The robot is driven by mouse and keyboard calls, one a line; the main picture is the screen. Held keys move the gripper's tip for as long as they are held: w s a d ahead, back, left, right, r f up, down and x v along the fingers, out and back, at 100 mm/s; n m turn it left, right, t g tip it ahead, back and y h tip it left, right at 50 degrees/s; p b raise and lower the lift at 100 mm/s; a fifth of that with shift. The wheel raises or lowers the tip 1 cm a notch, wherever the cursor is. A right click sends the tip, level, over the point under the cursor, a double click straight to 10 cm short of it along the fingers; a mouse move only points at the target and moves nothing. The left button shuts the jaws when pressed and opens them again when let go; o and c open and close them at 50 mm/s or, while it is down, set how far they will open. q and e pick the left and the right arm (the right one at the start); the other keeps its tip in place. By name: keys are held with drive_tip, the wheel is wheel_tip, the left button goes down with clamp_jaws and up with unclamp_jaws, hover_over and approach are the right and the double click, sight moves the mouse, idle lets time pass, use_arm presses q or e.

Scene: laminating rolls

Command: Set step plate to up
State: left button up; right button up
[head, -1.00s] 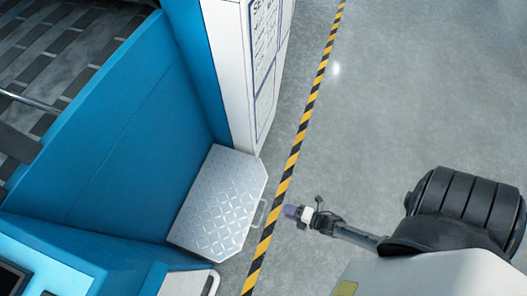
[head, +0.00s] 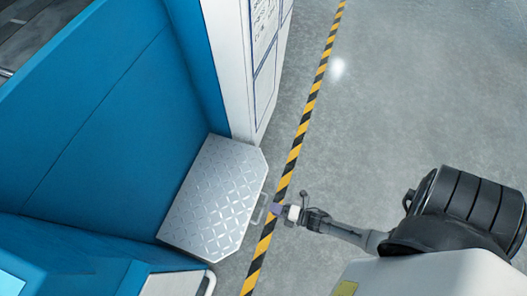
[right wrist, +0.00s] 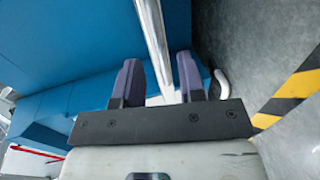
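The step plate (head: 212,195) is a silver, diamond-patterned metal plate. In the head view it lies folded out flat from the blue machine, with a small handle (head: 259,208) on its right edge. My right gripper (head: 275,209) is just right of this handle, pointing at it. In the right wrist view, my right gripper (right wrist: 157,82) has its two dark purple fingers apart. The plate (right wrist: 154,38) shows there as a narrow bright strip, seen nearly edge-on beyond the gap between the fingers. I cannot tell whether the fingers touch the handle. My left gripper is not in view.
The blue machine wall (head: 110,125) is left of the plate, and a white post with a sign (head: 235,70) rises behind it. A white rail (head: 209,284) is below the plate. A yellow-black floor stripe (head: 298,135) runs beside it. The grey floor (head: 420,90) to the right is clear.

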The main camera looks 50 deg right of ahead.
sight(264, 206)
drive_tip(key=shift+b+x, duration=0.95)
drive_tip(key=shift+x, duration=1.7)
drive_tip(key=c, duration=0.5)
clamp_jaws()
